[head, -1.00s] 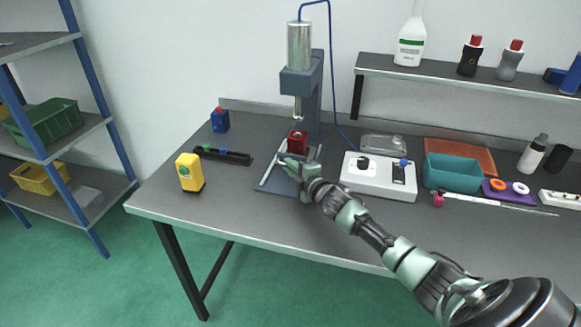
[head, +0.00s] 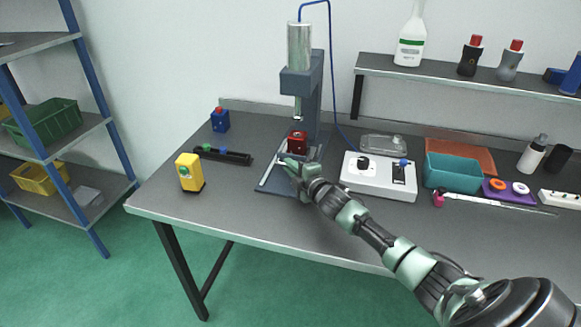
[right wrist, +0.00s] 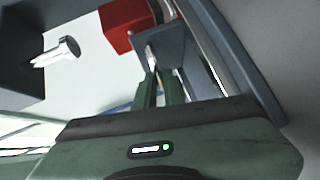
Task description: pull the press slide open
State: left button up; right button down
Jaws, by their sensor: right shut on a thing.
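The press (head: 312,105) stands on the bench with a silver cylinder on top and a ram pointing down. A red block (head: 298,141) sits below the ram, and it also shows in the right wrist view (right wrist: 125,22). The slide runs along the press base (head: 272,187); its blue-grey front part (right wrist: 163,48) shows in the right wrist view. My right gripper (head: 291,165) is at the front of the slide, its fingers (right wrist: 160,84) shut on that part. The fingers hide some of the slide. My left gripper is out of view.
A white control box (head: 379,183) stands right of the press, with a teal bin (head: 453,172) beyond it. A black rack (head: 234,157) and a yellow box with a green button (head: 190,172) are at left. The bench front before the press is clear.

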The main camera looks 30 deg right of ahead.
jog(key=shift+s+a, duration=0.25)
jog(key=shift+a, duration=0.1)
jog(key=s+a+p, duration=0.2)
jog(key=s+a, duration=0.1)
jog(key=a, duration=0.1)
jog(key=s+a+p, duration=0.2)
jog(key=s+a, duration=0.2)
jog(key=c, duration=1.5)
grip_release()
jog(key=s, duration=0.2)
jog(key=s+b, duration=0.1)
jog(key=s, duration=0.2)
jog(key=s+r, duration=0.1)
jog(key=s, duration=0.1)
jog(key=shift+s+a+r, duration=0.1)
jog(key=shift+s+a, duration=0.2)
jog(key=shift+s, duration=0.05)
